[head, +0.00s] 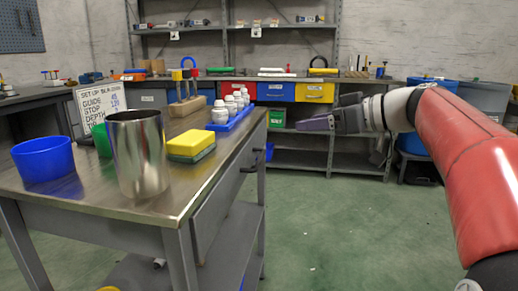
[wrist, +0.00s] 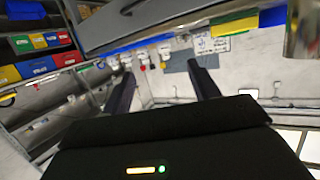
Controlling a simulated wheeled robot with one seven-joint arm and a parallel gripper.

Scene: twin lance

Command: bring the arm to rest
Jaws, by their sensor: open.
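My arm reaches in from the right edge of the head view, with a red link and a pale wrist. My gripper (head: 315,122) points left, out over the open floor and to the right of the metal table. In the wrist view its two dark fingers stand apart with nothing between them, so my gripper (wrist: 160,69) is open and empty. It touches nothing that I can see.
The metal table (head: 85,188) at the left bears a blue bowl (head: 44,160), a steel cup (head: 138,155), a yellow-green sponge (head: 191,144) and white bottles on a blue rack (head: 231,121). Shelves (head: 300,157) line the back. The green floor (head: 340,235) ahead is clear.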

